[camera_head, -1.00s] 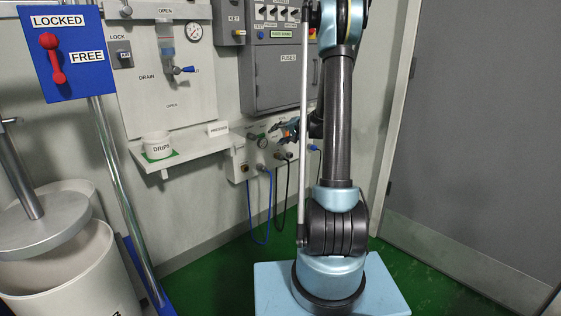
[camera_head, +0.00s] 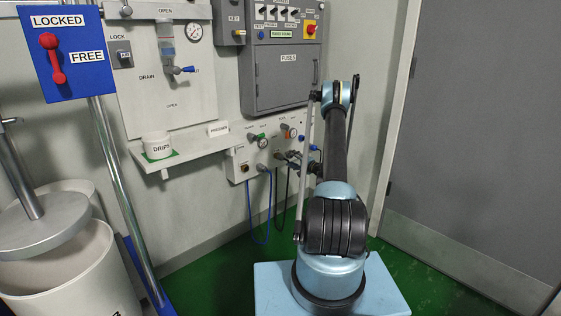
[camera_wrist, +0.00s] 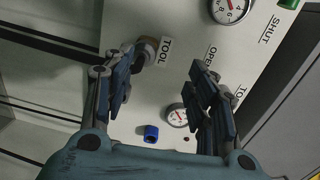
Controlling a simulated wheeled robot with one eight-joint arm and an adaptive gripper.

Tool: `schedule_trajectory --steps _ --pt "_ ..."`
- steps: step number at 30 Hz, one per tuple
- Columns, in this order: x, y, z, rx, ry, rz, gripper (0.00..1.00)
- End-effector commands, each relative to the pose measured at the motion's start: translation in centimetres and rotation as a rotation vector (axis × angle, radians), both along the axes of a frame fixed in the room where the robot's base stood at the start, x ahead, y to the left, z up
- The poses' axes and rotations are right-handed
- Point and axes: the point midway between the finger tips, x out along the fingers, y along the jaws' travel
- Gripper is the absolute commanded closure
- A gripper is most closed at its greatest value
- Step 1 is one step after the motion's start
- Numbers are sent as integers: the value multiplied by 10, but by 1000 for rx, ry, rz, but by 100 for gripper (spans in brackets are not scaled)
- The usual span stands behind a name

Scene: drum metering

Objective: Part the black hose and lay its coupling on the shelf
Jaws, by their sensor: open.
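The black hose (camera_head: 276,198) hangs in a loop below the wall panel (camera_head: 238,160) in the head view. Its upper end and coupling are hard to make out beside my gripper and arm. My gripper (camera_wrist: 160,64) is open and empty in the wrist view, its two fingers spread in front of the panel. In the head view my gripper (camera_head: 296,158) is small, near the panel's right part. The white shelf (camera_head: 195,146) is on the wall to the left.
A DRIP cup (camera_head: 157,146) stands on the shelf's left part, with a PRECISION sign (camera_head: 218,129) at its right. A blue hose (camera_head: 250,212) hangs left of the black one. A grey FUSES cabinet (camera_head: 283,78) is above.

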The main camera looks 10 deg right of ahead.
Motion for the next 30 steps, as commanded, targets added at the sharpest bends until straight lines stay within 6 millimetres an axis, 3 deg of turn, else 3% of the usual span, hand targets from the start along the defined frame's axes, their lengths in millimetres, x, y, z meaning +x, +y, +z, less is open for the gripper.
schedule_trajectory --steps 3,7,21,30 --pt "1 -7 -19 34 -10 -18 48" --pt "1 -11 -28 54 -15 -27 48" --pt "3 -11 -30 58 -16 -29 48" --pt "24 5 -30 58 -16 -28 48"
